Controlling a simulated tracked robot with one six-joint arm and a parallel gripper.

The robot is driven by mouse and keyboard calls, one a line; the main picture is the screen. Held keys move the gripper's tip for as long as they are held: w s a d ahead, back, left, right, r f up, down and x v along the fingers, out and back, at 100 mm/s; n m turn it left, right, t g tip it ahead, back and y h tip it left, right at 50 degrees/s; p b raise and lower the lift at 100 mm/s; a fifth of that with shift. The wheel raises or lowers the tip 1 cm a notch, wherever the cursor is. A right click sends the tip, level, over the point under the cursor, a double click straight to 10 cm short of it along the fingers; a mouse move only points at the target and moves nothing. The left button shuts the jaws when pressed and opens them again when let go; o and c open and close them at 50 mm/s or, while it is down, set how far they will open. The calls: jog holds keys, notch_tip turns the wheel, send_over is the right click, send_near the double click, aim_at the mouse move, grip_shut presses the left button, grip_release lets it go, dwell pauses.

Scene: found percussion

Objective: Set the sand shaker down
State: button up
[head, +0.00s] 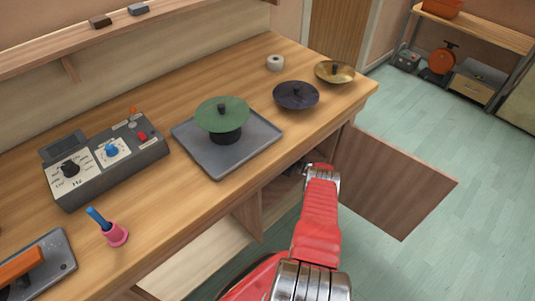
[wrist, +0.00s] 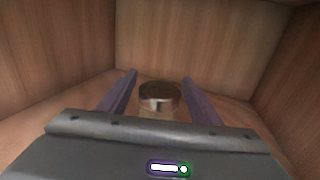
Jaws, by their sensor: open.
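In the wrist view, a small round jar-like thing with a dark top and a shiny rim, which looks like the sand shaker (wrist: 160,97), stands upright on the cupboard floor. My gripper (wrist: 160,85) is open, with one finger on each side of it and a gap showing at both sides. The lower part of the shaker is hidden by the gripper body. In the head view, my gripper (head: 318,168) reaches into the open cupboard under the worktop, and the shaker cannot be made out there.
Wooden cupboard walls (wrist: 55,50) stand close on both sides and behind. The open cupboard door (head: 400,185) hangs to the right of my arm. The worktop (head: 190,190) above holds a green cymbal (head: 222,114) on a grey tray, a control box (head: 105,165) and a pink bell (head: 114,235).

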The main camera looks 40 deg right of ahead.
jog(key=v, duration=1)
jog(key=shift+s, duration=0.3)
dwell(0.4)
